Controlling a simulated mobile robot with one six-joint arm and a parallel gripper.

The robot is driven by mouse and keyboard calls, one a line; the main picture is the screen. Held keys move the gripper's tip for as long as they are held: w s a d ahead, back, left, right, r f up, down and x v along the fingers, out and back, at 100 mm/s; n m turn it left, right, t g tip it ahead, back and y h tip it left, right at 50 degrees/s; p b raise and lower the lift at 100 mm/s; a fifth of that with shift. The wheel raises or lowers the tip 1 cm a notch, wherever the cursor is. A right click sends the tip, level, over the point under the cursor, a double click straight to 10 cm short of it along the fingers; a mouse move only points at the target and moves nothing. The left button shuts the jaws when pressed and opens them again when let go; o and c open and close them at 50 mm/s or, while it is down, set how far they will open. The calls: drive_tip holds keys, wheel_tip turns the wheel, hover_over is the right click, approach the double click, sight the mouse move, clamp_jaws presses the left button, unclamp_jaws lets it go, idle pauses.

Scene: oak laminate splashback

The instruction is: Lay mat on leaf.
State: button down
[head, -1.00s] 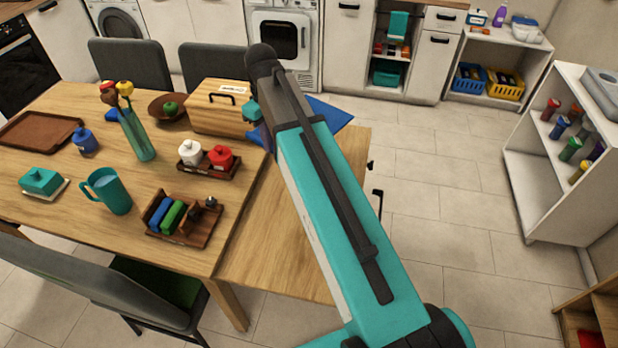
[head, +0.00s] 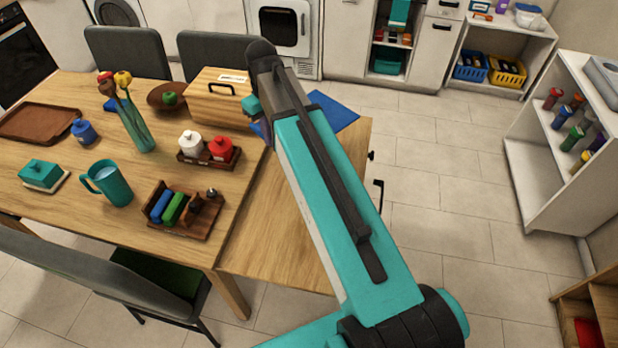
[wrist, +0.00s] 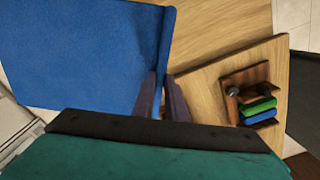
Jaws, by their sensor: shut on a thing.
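The blue mat (head: 333,111) shows past my arm at the far end of the leaf (head: 262,238), the bare wooden section on the table's right side. In the wrist view the mat (wrist: 80,50) spreads flat to the left, and its right edge runs between the fingers of my gripper (wrist: 163,88). My gripper is shut on that edge. The leaf (wrist: 225,35) shows bare to the right of the mat. My arm hides part of the mat and the fingertips in the head view. I cannot tell whether the mat touches the leaf.
The main table (head: 70,205) holds a wooden bread box (head: 205,105) close to my gripper, a tray with white and red pots (head: 210,163), and a tray with blue and green items (head: 170,228) near the seam. The near part of the leaf is clear. Open floor lies to the right.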

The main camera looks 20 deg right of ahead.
drive_tip(key=s+f+m+p, duration=0.2)
drive_tip(key=s+f+m, duration=0.1)
drive_tip(key=f+m, duration=0.1)
drive_tip(key=s+d+f+m+p, duration=0.1)
drive_tip(key=s+f+m+p, duration=0.1)
drive_tip(key=s+f+m, duration=0.1)
drive_tip(key=s+f+m+p, duration=0.2)
drive_tip(key=s+f+m, duration=0.2)
drive_tip(key=f, duration=0.1)
drive_tip(key=shift+s+d+f+m, duration=0.3)
drive_tip(key=shift+s+d+f, duration=0.1)
drive_tip(key=shift+w+f+b, duration=0.15)
drive_tip(key=shift+w+b, duration=0.05)
drive_tip(key=shift+b, duration=0.3)
drive_tip(key=shift+w+f+b, duration=0.1)
drive_tip(key=shift+w+b, duration=0.15)
drive_tip(key=shift+b, duration=0.5)
drive_tip(key=shift+w+b, duration=0.1)
drive_tip(key=shift+b, duration=0.25)
drive_tip(key=b, duration=0.3)
drive_tip(key=w+b, duration=0.1)
drive_tip(key=b, duration=0.2)
drive_tip(key=shift+w+a, duration=0.2)
drive_tip(key=shift+w, duration=0.75)
drive_tip(key=p, duration=0.3)
hover_over(272, 171)
drive_tip(key=shift+f, duration=0.45)
drive_tip(key=shift+a, duration=0.1)
drive_tip(key=shift+f+p, duration=0.15)
drive_tip(key=shift+p, duration=0.15)
